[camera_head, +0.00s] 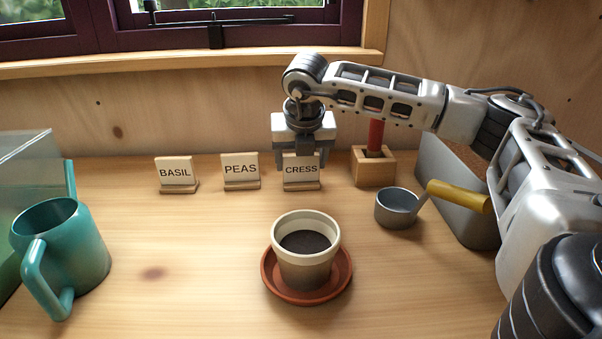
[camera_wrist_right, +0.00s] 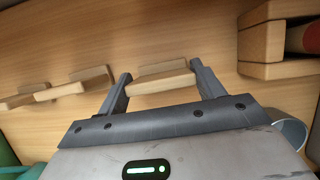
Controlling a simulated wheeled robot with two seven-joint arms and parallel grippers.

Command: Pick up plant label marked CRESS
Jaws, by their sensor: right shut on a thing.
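The plant label marked CRESS (camera_head: 301,172) stands upright in its small wooden base at the back of the table, right of the labels marked PEAS (camera_head: 240,168) and BASIL (camera_head: 176,172). My right gripper (camera_head: 301,162) comes down over the CRESS label from above, with a finger at each side of it. In the right wrist view the label (camera_wrist_right: 162,78) lies between the two fingertips. The gripper is shut on the label, which still appears to be at its base. My left gripper is not in view.
A cream pot of soil (camera_head: 305,265) stands on a terracotta saucer (camera_head: 346,275) in front. A wooden block (camera_head: 373,170) holding a red-handled tool, a metal scoop (camera_head: 397,208) and a grey box (camera_head: 450,190) are at right. A teal watering can (camera_head: 75,250) is at left.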

